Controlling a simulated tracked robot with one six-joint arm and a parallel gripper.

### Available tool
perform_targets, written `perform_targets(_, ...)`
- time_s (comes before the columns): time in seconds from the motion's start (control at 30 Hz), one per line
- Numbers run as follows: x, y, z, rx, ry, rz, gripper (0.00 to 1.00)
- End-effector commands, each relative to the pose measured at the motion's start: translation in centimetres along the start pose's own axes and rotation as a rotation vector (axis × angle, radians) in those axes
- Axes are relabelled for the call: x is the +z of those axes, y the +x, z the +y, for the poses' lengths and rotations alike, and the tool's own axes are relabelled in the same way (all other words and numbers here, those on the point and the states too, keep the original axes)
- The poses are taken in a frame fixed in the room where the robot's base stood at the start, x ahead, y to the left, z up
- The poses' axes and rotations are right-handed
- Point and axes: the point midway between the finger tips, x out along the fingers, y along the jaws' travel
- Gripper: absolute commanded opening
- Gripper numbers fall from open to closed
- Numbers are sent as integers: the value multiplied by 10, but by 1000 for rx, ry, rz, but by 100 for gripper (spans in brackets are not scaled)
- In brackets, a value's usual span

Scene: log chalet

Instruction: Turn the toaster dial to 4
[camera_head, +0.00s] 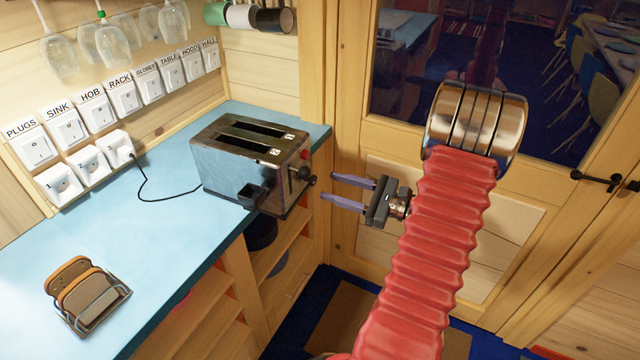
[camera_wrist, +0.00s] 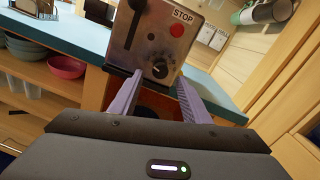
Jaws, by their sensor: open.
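A metal two-slot toaster (camera_head: 243,172) stands on the blue counter, near its right end. Its end panel faces my gripper. In the wrist view the toaster (camera_wrist: 130,51) shows a red STOP button (camera_wrist: 176,31), a lever (camera_wrist: 137,5) at the upper left and a round black dial (camera_wrist: 160,69) low on the panel. The dial's numbers are too small to read. My gripper (camera_head: 327,187) is open and empty, its purple fingers pointing at the dial end. In the wrist view its fingertips (camera_wrist: 158,82) lie either side of the dial, apart from it.
The blue counter (camera_head: 165,235) carries a toast rack (camera_head: 88,293) with toast at the front left. The toaster's cord runs to a wall socket (camera_head: 119,148) below labelled switches. Open shelves (camera_head: 215,305) lie under the counter. A wooden glazed door (camera_head: 352,120) stands behind my arm.

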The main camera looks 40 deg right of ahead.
Motion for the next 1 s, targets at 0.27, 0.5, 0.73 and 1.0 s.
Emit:
perform_targets(0.27,0,36,0,2,0,0,43)
perform_targets(0.5,0,47,0,0,0,0,43)
perform_targets(0.73,0,46,0,0,0,0,42)
perform_targets(1.0,0,46,0,0,0,0,23)
